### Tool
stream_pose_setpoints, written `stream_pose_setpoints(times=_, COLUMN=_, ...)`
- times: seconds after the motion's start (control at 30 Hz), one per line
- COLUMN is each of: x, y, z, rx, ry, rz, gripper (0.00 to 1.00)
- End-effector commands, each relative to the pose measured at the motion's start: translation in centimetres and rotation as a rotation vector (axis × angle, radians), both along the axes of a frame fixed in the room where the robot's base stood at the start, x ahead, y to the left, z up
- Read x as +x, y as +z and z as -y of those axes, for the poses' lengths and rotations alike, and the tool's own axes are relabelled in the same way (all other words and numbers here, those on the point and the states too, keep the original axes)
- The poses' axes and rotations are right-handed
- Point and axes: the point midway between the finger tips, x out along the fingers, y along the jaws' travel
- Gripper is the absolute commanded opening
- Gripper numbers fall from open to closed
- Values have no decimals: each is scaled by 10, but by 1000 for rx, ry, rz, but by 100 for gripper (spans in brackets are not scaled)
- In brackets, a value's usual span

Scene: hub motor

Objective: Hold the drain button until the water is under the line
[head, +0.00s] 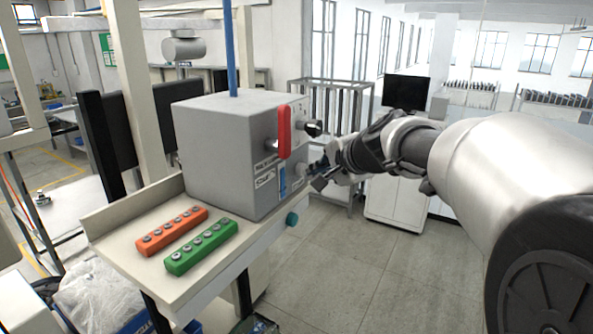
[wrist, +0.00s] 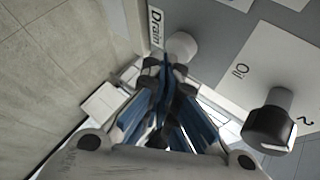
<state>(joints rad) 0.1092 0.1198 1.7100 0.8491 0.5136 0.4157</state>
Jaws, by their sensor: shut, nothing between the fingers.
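The drain button is a pale round knob (wrist: 183,46) beside the "Drain" label (wrist: 156,28) in the wrist view. It sits on the front of the grey box (head: 205,150) in the head view, where my gripper largely hides it. My gripper (head: 318,172) is shut and empty, in front of the box's lower right front. In the wrist view its fingertips (wrist: 165,66) are right at the button's near side; I cannot tell whether they press it. A vertical blue strip (head: 282,180), which looks like the water gauge, shows on the box front. Its line is too small to make out.
A red handle (head: 284,132) and a black knob (head: 313,128) stick out of the box front above my gripper. An "Oil" label (wrist: 241,70) is near a black knob (wrist: 270,124). Open floor lies right.

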Motion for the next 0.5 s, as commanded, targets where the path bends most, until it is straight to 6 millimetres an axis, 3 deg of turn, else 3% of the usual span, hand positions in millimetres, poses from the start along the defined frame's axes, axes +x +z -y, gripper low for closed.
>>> stream_pose_setpoints(times=0.5, x=3, y=0, z=-4, rx=0, ry=-1, rz=0, gripper=0)
